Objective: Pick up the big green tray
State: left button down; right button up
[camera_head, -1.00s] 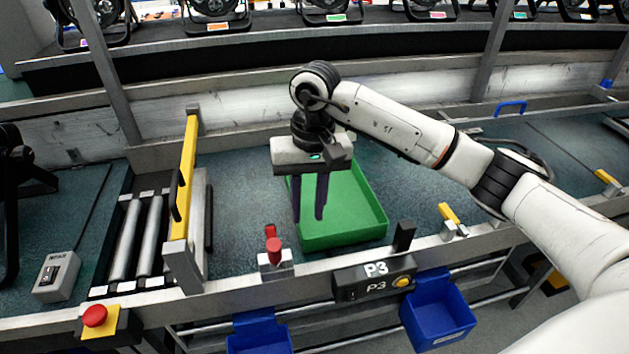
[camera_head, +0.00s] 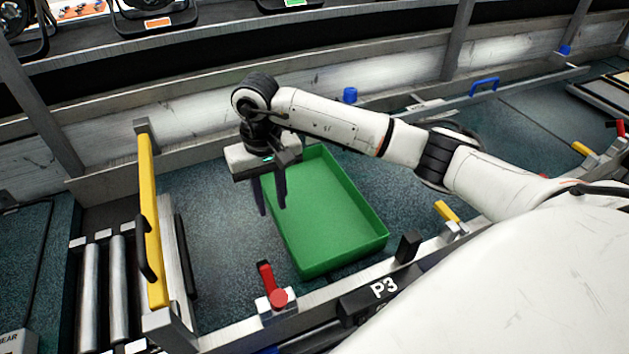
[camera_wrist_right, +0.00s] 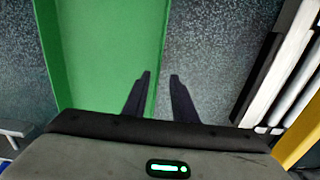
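The big green tray (camera_head: 325,215) lies flat on the dark speckled work surface in the head view. Its inside looks empty. My right gripper (camera_head: 270,211) points down at the tray's left edge, with its two dark fingers apart. In the right wrist view the green tray (camera_wrist_right: 110,50) fills the left part, and its side wall runs up between the fingertips of the right gripper (camera_wrist_right: 159,76). Whether the fingers touch the wall I cannot tell. My left gripper is not in view.
A yellow bar (camera_head: 152,220) stands left of the tray, beside metal rollers (camera_head: 119,290). A red clamp (camera_head: 272,285) and a black block (camera_head: 408,246) sit on the front rail by the tray. Free surface lies right of the tray.

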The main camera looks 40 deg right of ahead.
aim_at(274, 211)
notch_tip(274, 211, down, 4)
jog(key=shift+d, duration=0.15)
grip_shut()
jog(key=shift+r, duration=0.1)
